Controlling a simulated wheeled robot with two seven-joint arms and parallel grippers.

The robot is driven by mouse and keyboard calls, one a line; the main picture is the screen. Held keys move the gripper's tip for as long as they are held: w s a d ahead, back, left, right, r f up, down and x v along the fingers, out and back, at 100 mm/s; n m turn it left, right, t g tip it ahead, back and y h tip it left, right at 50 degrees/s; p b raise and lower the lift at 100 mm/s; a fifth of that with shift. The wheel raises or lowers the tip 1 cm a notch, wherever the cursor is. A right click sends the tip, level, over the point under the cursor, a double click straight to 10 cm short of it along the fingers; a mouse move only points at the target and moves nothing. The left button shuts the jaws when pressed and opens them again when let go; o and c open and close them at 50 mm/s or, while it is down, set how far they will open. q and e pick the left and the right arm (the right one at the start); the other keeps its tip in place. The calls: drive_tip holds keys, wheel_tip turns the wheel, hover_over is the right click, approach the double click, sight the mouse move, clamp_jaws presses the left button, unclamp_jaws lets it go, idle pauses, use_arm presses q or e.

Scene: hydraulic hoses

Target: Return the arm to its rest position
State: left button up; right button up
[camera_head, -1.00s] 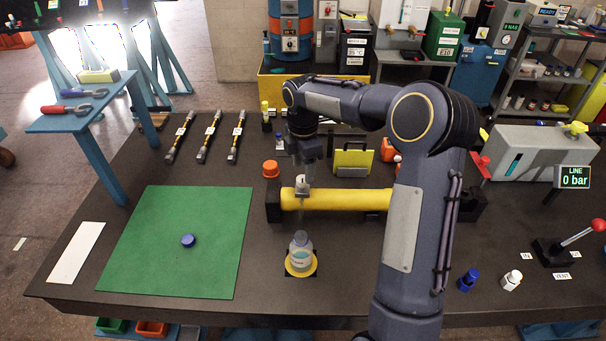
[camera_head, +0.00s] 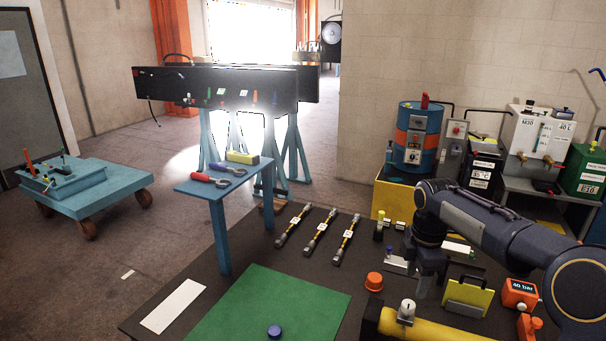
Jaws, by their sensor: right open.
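My right arm comes in from the right edge, and its gripper (camera_head: 424,282) points down over the dark bench. It is open, and I see nothing between its fingers, though they are small and dark here. A yellow cylinder (camera_head: 425,331) lies at the bottom edge, cut off by the frame. A grey fitting with a white top (camera_head: 406,311) stands on it, just in front and to the left of the gripper. My left gripper is not in view.
A green mat (camera_head: 270,305) with a blue cap (camera_head: 274,332) lies to the left. Three hoses (camera_head: 319,233) lie behind it. An orange cap (camera_head: 374,281), a yellow plate holder (camera_head: 468,297) and an orange 40 bar box (camera_head: 519,294) are near the gripper. A blue stand (camera_head: 222,225) holds tools.

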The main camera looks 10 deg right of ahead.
drive_tip(key=s+a+r+m+t, duration=0.1)
drive_tip(key=s+a+m, duration=0.1)
drive_tip(key=s+m, duration=0.2)
drive_tip(key=s+a+r+m+t+y, duration=0.1)
drive_tip(key=s+a+m, duration=0.2)
drive_tip(key=s, duration=0.7)
drive_tip(key=s+a+r+m+t+y, duration=0.1)
drive_tip(key=s+a+m+t, duration=0.1)
drive_tip(key=s+m, duration=0.3)
drive_tip(key=s, duration=0.2)
drive_tip(key=shift+s+a+r+m, duration=0.25)
drive_tip(key=shift+s+a+m, duration=0.05)
drive_tip(key=shift+s+m, duration=0.1)
drive_tip(key=s+a+f+m, duration=0.1)
drive_tip(key=s+m, duration=0.1)
drive_tip(key=s+a+f+m+t+y, duration=0.1)
drive_tip(key=s+m, duration=0.1)
drive_tip(key=s+a+f+m, duration=0.1)
drive_tip(key=s+a+f, duration=0.1)
drive_tip(key=shift+s+m+y, duration=0.3)
drive_tip(key=shift+m+y, duration=0.1)
drive_tip(key=shift+c, duration=0.2)
